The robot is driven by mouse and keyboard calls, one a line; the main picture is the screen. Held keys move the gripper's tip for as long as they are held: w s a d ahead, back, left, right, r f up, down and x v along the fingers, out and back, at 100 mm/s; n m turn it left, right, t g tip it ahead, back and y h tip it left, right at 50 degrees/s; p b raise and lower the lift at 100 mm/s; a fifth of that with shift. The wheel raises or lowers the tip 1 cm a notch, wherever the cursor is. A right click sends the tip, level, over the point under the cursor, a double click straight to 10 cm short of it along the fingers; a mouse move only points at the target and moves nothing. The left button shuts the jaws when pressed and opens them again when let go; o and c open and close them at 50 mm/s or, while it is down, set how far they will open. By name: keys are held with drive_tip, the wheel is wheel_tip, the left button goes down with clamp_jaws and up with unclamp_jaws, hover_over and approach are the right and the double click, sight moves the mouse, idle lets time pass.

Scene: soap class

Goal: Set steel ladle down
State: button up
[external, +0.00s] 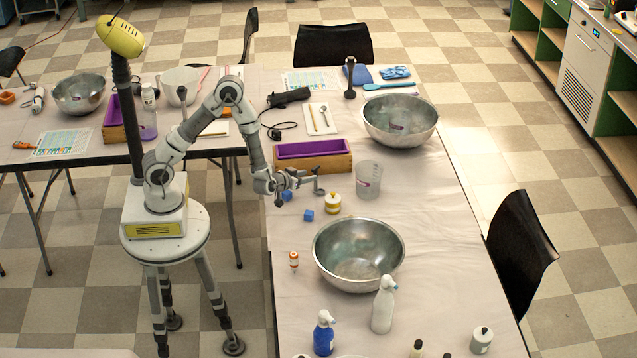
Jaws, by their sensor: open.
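My gripper (317,183) is open, low over the table (450,230), in front of the wooden box with purple lining (313,160). I see nothing clearly held between its fingers. I cannot pick out a steel ladle for sure at this size. A small white pot with a yellow band (333,204) stands just below the gripper in the picture.
A clear beaker (368,180) stands right of the gripper. A steel bowl (327,250) is at the front and another (430,135) at the back. Bottles, including a white spray bottle (384,307), stand at the front. The table's right side is mostly clear.

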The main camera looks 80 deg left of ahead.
drive_tip(key=s+d+r+m+t+h, duration=0.1)
drive_tip(key=s+d+r+m+h, duration=0.2)
drive_tip(key=d+r+m+h, duration=0.85)
drive_tip(key=s+r+n+g+y, duration=0.1)
drive_tip(key=s+r, duration=0.4)
drive_tip(key=s, duration=0.7)
drive_tip(key=s+r+n+g+y, duration=0.1)
drive_tip(key=s+r+g, duration=0.3)
drive_tip(key=s, duration=0.8)
drive_tip(key=shift+v, duration=0.9)
drive_tip(key=shift+w+a+r+n, duration=0.1)
drive_tip(key=shift+w+r+n, duration=0.05)
drive_tip(key=shift+n, duration=0.1)
